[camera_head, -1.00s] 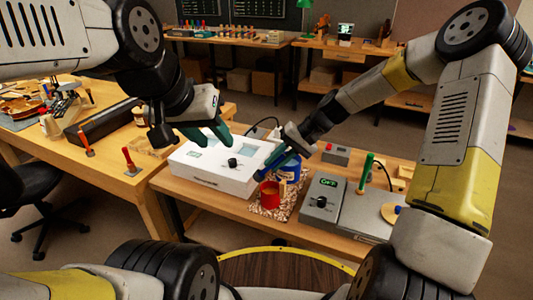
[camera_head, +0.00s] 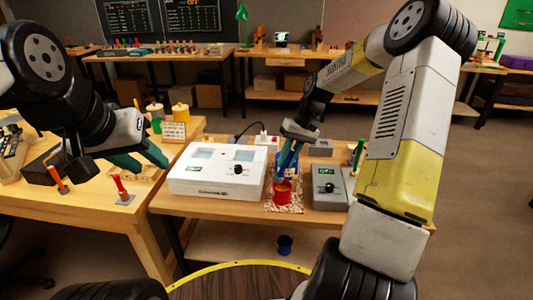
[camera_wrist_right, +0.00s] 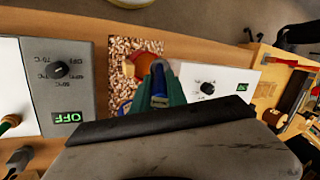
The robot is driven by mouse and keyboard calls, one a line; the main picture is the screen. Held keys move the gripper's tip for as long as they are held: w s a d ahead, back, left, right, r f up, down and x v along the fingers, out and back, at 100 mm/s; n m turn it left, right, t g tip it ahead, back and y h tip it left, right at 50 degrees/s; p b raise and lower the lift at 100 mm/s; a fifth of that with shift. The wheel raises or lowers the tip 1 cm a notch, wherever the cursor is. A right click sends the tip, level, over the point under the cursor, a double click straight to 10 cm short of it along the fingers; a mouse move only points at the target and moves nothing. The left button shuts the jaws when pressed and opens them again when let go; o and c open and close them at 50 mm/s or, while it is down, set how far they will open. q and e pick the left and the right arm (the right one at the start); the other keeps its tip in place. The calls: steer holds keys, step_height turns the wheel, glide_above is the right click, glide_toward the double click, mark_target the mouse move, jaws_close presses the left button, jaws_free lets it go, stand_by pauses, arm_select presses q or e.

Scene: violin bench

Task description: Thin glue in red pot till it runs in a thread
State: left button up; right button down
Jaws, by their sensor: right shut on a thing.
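The red pot (camera_head: 282,194) stands on a speckled mat (camera_head: 291,209) at the front of the bench; its orange-brown inside shows in the right wrist view (camera_wrist_right: 142,64). My right gripper (camera_head: 286,166) is above and just behind the red pot, pointing down. It is shut on a slim blue tool (camera_wrist_right: 159,88), whose greyish end overlaps the red pot's rim in the wrist view; I cannot tell whether it touches the contents. A blue pot (camera_wrist_right: 124,107) is partly hidden behind my fingers. My left gripper (camera_head: 142,162) is open and empty, left of the white box.
A white box with a dial (camera_head: 215,183) stands left of the pots. A grey unit (camera_head: 329,190) stands right; its display reads OFF in the wrist view (camera_wrist_right: 68,118). A dark blue bucket (camera_head: 285,245) is below. Orange and red-handled tools (camera_head: 121,187) stand on the left bench.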

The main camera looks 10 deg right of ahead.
mark_target(280, 170)
steer(key=a+h, duration=0.1)
steer(key=h, duration=0.1)
steer(key=a+r+h, duration=0.1)
steer(key=a+h, duration=0.1)
steer(key=shift+s+t+h, duration=0.2)
steer(key=shift+t+h, duration=0.1)
steer(key=shift+t, duration=0.1)
steer(key=shift+d+r, duration=0.3)
steer(key=shift+r, duration=1.45)
steer(key=shift+f, duration=0.1)
